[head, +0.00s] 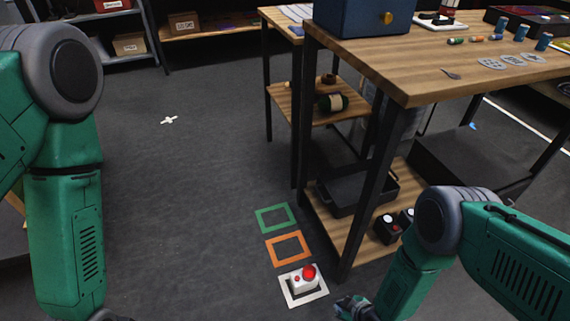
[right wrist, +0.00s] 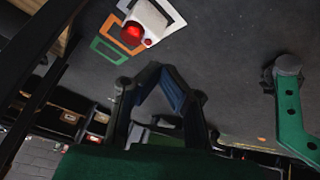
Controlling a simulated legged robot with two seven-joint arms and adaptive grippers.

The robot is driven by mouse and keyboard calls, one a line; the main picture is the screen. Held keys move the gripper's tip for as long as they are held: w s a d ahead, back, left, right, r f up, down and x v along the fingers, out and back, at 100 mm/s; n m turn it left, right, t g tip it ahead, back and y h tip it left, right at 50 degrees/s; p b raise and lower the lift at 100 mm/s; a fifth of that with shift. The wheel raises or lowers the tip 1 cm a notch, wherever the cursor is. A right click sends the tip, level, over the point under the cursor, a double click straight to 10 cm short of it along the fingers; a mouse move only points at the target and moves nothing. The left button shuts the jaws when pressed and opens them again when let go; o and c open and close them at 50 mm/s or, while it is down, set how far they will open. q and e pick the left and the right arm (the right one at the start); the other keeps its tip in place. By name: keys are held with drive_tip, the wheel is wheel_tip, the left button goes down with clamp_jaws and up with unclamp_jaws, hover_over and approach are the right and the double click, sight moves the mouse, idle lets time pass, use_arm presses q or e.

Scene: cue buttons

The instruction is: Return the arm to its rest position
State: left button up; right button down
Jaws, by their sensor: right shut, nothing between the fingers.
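My right gripper (head: 355,308) is low at the bottom of the head view, just right of a white box with a red button (head: 303,278). In the right wrist view my right gripper (right wrist: 155,68) is shut, its fingertips meeting with nothing between them. The button box (right wrist: 145,22) shows beyond the fingertips, apart from them. The box sits on a white square outline on the floor, and its large red button looks bright. My left arm comes in at the left of the head view; its gripper is out of the picture.
An orange outline (head: 289,248) and a green outline (head: 276,217) lie behind the button box. A wooden workbench (head: 450,85) with a lower shelf stands close on the right, its dark leg near the box. Open grey floor (head: 190,200) lies to the left.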

drive_tip(key=s+d+r+m+g+h+p, duration=0.1)
drive_tip(key=s+d+r+m+p, duration=0.1)
drive_tip(key=s+r, duration=0.4)
drive_tip(key=s+d+r+m+g+h+p, duration=0.1)
drive_tip(key=s+d+r+m, duration=0.3)
drive_tip(key=r, duration=1)
drive_tip(key=s+d+r+m+g+h+p, duration=0.1)
drive_tip(key=s+d+r+m+g+p, duration=0.2)
drive_tip(key=s+d+r, duration=0.3)
wheel_tip(320, 180, up, 5)
drive_tip(key=shift+s+f+m+h+p, duration=0.1)
drive_tip(key=shift+s+m+h+p, duration=0.2)
drive_tip(key=shift+s+m+p, duration=0.45)
drive_tip(key=shift+s, duration=0.1)
